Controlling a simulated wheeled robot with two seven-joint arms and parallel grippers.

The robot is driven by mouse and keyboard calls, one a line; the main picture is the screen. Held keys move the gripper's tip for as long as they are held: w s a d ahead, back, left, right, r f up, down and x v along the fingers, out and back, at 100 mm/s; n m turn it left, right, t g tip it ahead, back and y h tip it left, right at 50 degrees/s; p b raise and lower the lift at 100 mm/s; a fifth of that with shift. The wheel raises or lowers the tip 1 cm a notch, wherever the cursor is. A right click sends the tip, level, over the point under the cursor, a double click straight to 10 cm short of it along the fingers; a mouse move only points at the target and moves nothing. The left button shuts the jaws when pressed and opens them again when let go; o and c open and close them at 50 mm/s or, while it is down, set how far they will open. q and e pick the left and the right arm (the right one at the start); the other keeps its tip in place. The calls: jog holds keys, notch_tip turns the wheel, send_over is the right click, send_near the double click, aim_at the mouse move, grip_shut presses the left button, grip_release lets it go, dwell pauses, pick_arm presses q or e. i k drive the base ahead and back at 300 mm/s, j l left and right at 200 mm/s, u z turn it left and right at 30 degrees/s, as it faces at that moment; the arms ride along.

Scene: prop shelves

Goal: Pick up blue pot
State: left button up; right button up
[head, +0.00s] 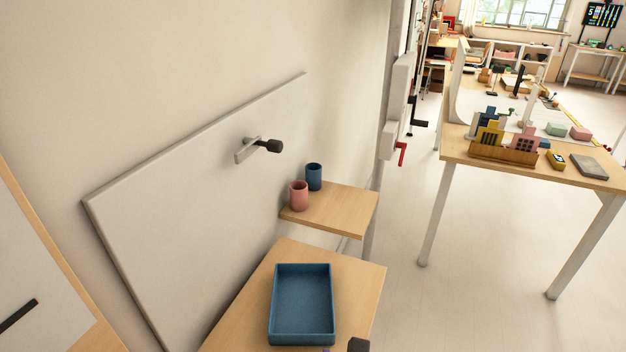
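The blue pot (314,177) is a small, dark blue, upright cup shape. It stands on the upper wooden shelf (345,207) near the wall, at the middle of the head view. A pink pot (298,196) stands just in front of it and to its left, and hides a little of its lower left side.
An empty blue tray (303,298) lies on the lower wooden shelf (361,286) in front. A grey handle with a black knob (274,146) sticks out from the wall panel. A table (461,158) with several toy blocks stands at the right, beyond clear floor.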

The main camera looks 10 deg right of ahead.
aim_at(313, 177)
jog(key=i+l+u, duration=0.25)
jog(key=l+u, duration=0.2)
jog(key=i+l+u, duration=0.15)
jog(key=l+u, duration=0.25)
jog(key=l, duration=0.25)
jog(key=i+l+u, duration=0.1)
jog(key=l+u, duration=0.35)
jog(key=l, duration=0.2)
jog(key=l+u, duration=0.4)
jog(key=l, duration=0.2)
